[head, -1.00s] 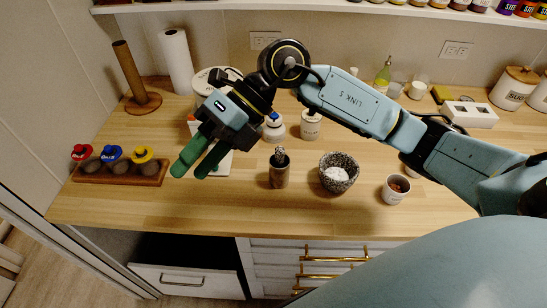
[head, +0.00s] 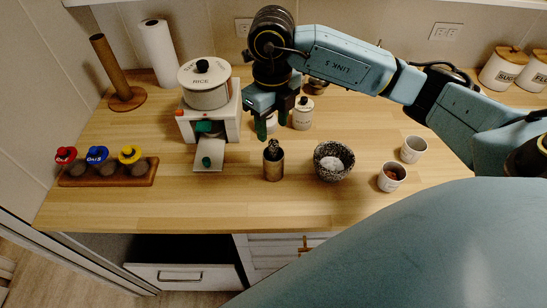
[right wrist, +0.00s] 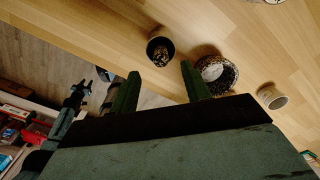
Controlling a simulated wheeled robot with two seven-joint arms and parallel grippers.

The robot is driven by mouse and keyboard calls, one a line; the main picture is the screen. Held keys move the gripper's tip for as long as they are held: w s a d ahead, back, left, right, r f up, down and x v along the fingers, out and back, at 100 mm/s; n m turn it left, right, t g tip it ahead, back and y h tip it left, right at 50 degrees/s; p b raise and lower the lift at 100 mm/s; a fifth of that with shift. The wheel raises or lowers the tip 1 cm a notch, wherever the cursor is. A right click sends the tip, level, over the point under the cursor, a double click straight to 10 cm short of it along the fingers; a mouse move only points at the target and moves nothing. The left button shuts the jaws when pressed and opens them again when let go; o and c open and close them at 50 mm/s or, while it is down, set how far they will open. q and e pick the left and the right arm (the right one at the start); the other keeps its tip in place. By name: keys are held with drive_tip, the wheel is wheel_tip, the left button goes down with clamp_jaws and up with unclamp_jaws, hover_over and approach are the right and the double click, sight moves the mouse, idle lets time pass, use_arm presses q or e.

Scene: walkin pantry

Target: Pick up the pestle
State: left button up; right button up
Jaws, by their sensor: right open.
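The pestle (head: 273,146) is a dark speckled piece. It stands with its top end showing in a brown metal cup (head: 273,171); its lower part is hidden in the cup. My right gripper (head: 272,124) is open and empty, its green fingers pointing down just behind and above the pestle in the head view. In the right wrist view the pestle (right wrist: 162,54) shows in the cup's dark mouth, ahead of the gap between the fingertips (right wrist: 160,70); the fingers do not touch it. I cannot make out my left gripper.
A speckled mortar (head: 333,174) with white contents stands right of the cup. Two small cups (head: 391,177) stand further right. A white canister (head: 302,113) is close behind the gripper. A toy-like stove with a rice pot (head: 204,84) is at left. The counter in front is clear.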

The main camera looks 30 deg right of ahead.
sight(274, 140)
wheel_tip(274, 140, down, 6)
drive_tip(key=shift+s+r+p, duration=0.1)
drive_tip(key=shift+r+p, duration=0.05)
drive_tip(key=shift+p, duration=0.3)
drive_tip(key=shift+d, duration=0.1)
clamp_jaws()
